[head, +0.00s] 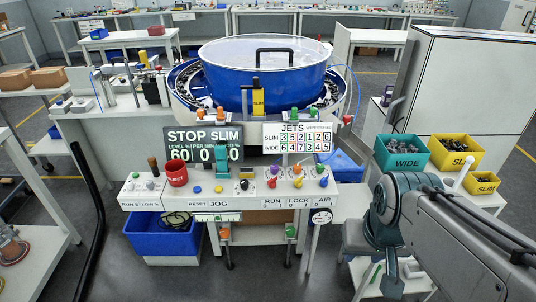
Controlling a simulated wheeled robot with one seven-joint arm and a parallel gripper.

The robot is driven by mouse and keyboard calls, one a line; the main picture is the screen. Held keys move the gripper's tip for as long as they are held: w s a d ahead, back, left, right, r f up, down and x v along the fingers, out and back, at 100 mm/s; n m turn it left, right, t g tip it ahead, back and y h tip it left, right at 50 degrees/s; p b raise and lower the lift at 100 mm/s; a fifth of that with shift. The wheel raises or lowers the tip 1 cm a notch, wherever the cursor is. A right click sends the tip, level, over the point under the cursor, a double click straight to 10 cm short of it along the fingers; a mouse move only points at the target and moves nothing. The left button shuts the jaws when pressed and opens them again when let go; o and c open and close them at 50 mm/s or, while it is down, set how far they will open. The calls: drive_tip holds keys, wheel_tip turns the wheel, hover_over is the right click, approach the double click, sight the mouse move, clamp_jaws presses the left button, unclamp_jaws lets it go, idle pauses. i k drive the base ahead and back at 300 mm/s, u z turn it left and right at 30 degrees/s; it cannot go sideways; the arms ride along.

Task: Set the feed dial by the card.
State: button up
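The card (298,137), headed JETS, stands at the back of the control panel (160,201). It has a SLIM row, seemingly 3 5 2 1 2 6, and a WIDE row, seemingly 6 4 7 3 4 5. The display (186,136) left of it reads STOP SLIM, with level 60 and zeros beside it. A black knob (244,186) on a pale plate sits mid-panel; I cannot tell whether it is the feed dial, and its setting is too small to read. My arm comes in at right, but my gripper is not visible.
A blue bowl (222,85) with a clear lid and a yellow SLIM tag (258,102) stands behind the panel. A red cup (176,174), levers and coloured buttons crowd the panel. Bins marked WIDE (404,163) and SLIM (455,160) stand at right.

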sight(243, 183)
drive_tip(key=z, duration=0.05)
drive_tip(key=i, duration=1)
drive_tip(key=u, duration=0.4)
